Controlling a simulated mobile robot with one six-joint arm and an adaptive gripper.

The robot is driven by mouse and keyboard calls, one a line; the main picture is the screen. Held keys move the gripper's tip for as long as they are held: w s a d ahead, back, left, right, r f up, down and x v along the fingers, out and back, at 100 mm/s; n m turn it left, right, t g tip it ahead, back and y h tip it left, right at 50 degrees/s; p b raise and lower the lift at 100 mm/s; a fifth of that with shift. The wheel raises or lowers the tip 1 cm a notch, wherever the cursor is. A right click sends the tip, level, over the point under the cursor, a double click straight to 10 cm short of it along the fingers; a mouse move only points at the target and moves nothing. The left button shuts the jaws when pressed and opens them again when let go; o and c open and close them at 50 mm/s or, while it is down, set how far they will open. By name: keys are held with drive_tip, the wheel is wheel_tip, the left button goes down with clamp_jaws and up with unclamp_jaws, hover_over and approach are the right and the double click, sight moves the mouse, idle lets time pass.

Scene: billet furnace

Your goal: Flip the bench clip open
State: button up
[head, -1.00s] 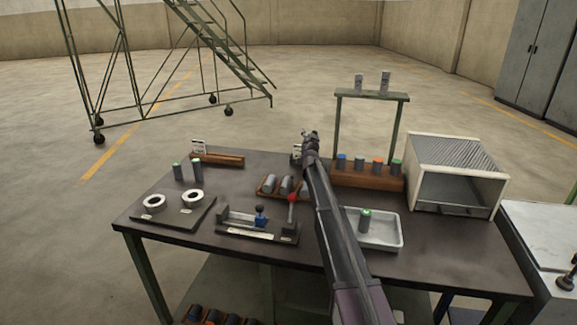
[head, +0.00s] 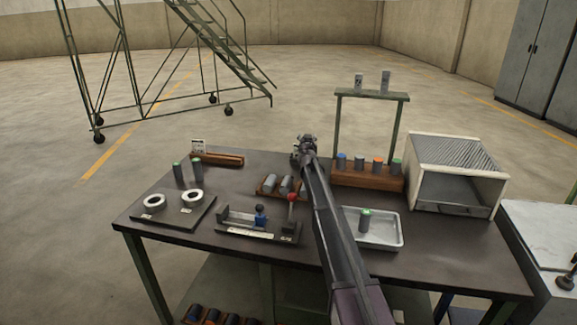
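A dark fixture (head: 232,234) sits at the front middle of the bench. It carries a grey bar, a blue piece (head: 260,214) and an upright lever with a red knob (head: 292,197). It looks like the bench clip, but the label is too small to read. My gripper (head: 305,146) is at the end of my outstretched arm, above the back of the bench, beyond the red knob and apart from it. Its fingers are small and dark, so I cannot tell whether they are open. Nothing is visibly held.
A rack of grey billets (head: 270,184) lies behind the fixture, partly hidden by my arm. Two rings (head: 193,200) lie on a dark plate to the left. A white tray (head: 385,242) with one green-topped billet and a box furnace (head: 468,150) stand to the right.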

drive_tip(key=shift+w+a+f+n+g, duration=0.1)
drive_tip(key=shift+a+f+n+g, duration=0.15)
drive_tip(key=shift+n, duration=0.5)
drive_tip(key=shift+a+f+n+g, duration=0.15)
drive_tip(key=shift+f+n, duration=0.15)
drive_tip(key=shift+n, duration=0.45)
